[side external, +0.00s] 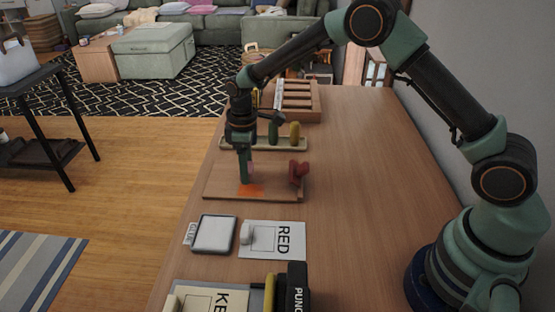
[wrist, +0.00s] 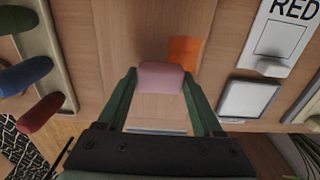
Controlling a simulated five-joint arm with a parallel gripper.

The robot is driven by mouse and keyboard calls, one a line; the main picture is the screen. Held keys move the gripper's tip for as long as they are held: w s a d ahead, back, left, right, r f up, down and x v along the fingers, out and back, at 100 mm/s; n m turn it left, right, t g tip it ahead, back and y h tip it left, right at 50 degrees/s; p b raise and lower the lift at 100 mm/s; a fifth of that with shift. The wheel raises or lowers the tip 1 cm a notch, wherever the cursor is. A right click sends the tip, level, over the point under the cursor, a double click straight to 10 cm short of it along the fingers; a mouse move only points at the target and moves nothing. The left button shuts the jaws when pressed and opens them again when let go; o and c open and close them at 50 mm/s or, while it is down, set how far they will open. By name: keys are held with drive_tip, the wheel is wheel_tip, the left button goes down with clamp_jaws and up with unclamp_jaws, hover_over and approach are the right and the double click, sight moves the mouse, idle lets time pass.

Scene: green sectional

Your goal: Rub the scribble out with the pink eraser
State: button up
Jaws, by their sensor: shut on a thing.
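My gripper (wrist: 160,84) is shut on the pink eraser (wrist: 160,76), which sits between the two green fingers in the wrist view. In the side view my gripper (side external: 245,180) points down over a wooden board (side external: 220,184), close to the orange scribble (side external: 252,190). The eraser is mostly hidden behind the fingers there. In the wrist view the orange scribble (wrist: 184,49) shows as a patch just beyond the eraser, to its upper right. I cannot tell whether the eraser touches the board.
A dark red object (side external: 298,173) stands at the board's right edge. Behind is a rack (side external: 235,143) with several coloured pegs, then a wooden tray (side external: 298,97). In front lie a grey-white pad (side external: 213,234) and a "RED" card (side external: 270,240). The table's right side is clear.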

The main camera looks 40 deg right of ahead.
sight(257, 183)
drive_tip(key=shift+f, duration=0.45)
drive_tip(key=shift+s+a+f, duration=0.35)
drive_tip(key=shift+a+f, duration=0.05)
drive_tip(key=shift+f, duration=0.2)
drive_tip(key=shift+s+a, duration=1.85)
drive_tip(key=shift+s, duration=0.05)
drive_tip(key=shift+s+d, duration=0.35)
drive_tip(key=shift+d, duration=0.25)
drive_tip(key=shift+w+d, duration=2.15)
drive_tip(key=shift+w, duration=0.05)
drive_tip(key=shift+s+d, duration=0.3)
drive_tip(key=shift+s, duration=0.3)
drive_tip(key=shift+s+a, duration=2.15)
drive_tip(key=shift+a, duration=0.05)
wheel_tip(257, 183, up, 8)
